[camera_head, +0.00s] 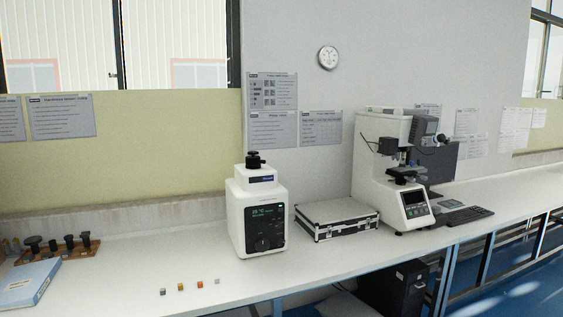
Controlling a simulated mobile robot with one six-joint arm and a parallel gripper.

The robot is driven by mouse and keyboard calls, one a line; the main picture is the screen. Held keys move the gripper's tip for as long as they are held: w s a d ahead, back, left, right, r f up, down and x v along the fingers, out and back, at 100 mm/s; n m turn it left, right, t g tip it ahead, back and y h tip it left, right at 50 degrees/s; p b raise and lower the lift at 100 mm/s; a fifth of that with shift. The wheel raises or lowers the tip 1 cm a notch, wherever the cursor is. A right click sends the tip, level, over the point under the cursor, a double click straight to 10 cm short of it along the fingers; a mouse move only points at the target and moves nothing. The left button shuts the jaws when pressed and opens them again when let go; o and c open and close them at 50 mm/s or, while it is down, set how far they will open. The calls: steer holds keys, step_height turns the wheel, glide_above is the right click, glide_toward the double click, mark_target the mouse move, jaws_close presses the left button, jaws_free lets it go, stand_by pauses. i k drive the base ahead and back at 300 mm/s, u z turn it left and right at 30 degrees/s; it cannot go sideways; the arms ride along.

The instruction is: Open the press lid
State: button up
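A white press (259,212) stands on the white bench near the middle of the head camera view. Its front has a dark panel with a display and a round knob. On its top sits a black lid (255,160) with a knob-like handle, seated on the press. My gripper is not in view, and no part of my arm shows near the press.
A silver case (336,218) lies right of the press. A white hardness tester (390,175) and a keyboard (468,215) are farther right. Several small cubes (181,287) lie near the bench's front edge. A blue-white box (29,284) and a wooden rack (60,249) are at left.

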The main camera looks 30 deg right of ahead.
mark_target(250, 160)
steer(key=z, duration=0.3)
steer(key=k, duration=1.4)
steer(key=u, duration=0.1)
steer(key=i, duration=0.35)
steer(key=z, duration=0.55)
steer(key=i, duration=1.4)
steer(key=u, duration=0.15)
